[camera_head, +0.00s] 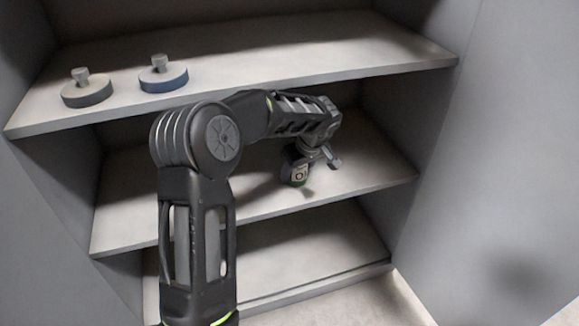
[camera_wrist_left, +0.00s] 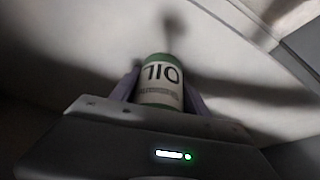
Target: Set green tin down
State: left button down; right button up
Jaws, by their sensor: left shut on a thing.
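The green tin (camera_head: 298,178) has a pale label and a green band, and is at the middle shelf of the cabinet. In the left wrist view the tin (camera_wrist_left: 161,85) shows a white label with "OIL" upside down and a green end. My left gripper (camera_head: 312,163) is shut on the tin, with a finger on each side of it. The tin is close to the shelf surface; I cannot tell whether it touches. The arm and gripper hide part of it. My right gripper is not in view.
The middle shelf (camera_head: 240,205) has bare room left of the tin. On the top shelf (camera_head: 270,55) stand a grey knobbed disc (camera_head: 87,92) and a blue-rimmed one (camera_head: 163,77). A side wall (camera_head: 480,150) closes the right.

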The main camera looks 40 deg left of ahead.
pick_arm(q)
jog(key=shift+d+r, duration=0.1)
jog(key=shift+r, duration=0.05)
jog(key=c, duration=0.6)
grip_release()
jog(key=shift+f, duration=0.2)
jog(key=shift+o, duration=0.2)
jog(key=shift+d+r+p, duration=0.1)
jog(key=shift+r+p, duration=0.25)
jog(key=shift+r, duration=0.2)
jog(key=s+d, duration=0.1)
jog(key=d, duration=0.2)
jog(key=s+d, duration=0.2)
jog(key=d, duration=0.2)
jog(key=s+d+p, duration=0.1)
jog(key=d, duration=0.3)
jog(key=shift+s+d+r, duration=0.15)
jog(key=shift+s+d, duration=0.05)
jog(key=shift+s, duration=0.05)
